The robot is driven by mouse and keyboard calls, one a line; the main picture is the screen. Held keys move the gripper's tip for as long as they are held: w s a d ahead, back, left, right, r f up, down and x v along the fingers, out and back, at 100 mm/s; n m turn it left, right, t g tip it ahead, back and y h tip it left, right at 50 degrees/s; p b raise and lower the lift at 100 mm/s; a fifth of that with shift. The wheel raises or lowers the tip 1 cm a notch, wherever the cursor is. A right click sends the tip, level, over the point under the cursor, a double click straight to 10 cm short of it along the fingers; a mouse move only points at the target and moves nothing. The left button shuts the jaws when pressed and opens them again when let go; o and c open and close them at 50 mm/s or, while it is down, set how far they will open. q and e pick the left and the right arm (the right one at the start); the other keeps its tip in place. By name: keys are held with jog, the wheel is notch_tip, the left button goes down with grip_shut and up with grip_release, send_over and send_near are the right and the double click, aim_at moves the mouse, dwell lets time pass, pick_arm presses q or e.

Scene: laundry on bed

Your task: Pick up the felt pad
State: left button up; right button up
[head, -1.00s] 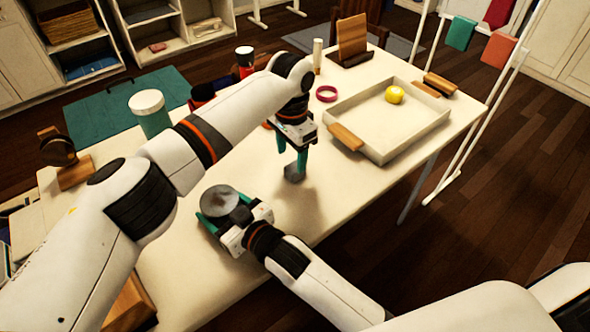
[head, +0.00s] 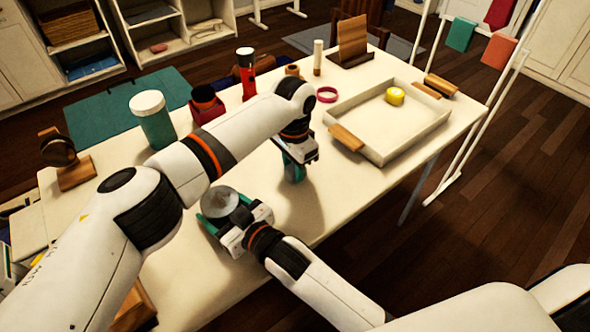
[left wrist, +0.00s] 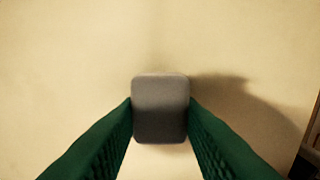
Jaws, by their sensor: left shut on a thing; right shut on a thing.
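The felt pad (left wrist: 160,110) is a small grey square with rounded corners in the left wrist view. It sits between the two green fingers of my left gripper (left wrist: 160,118), which press on its left and right edges. In the head view my left gripper (head: 292,172) is over the middle of the table, and the pad is mostly hidden there. A dark shadow lies right of the pad in the wrist view. My right gripper (head: 228,222) is shut on a round grey metallic object (head: 219,201) at the table's near side.
A white tray (head: 372,152) with a yellow roll (head: 395,96) stands to the right. A pink ring (head: 327,94), a red bottle (head: 246,75), a red holder (head: 206,104) and a teal-and-white jar (head: 153,119) stand behind. The table (head: 330,195) is clear between gripper and tray.

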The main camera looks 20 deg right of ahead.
pick_arm(q)
notch_tip(320, 180, up, 10)
dwell(0.5)
jog(key=shift+r, duration=0.1)
dwell(0.5)
notch_tip(320, 180, down, 10)
dwell(0.6)
jog(key=o, duration=1)
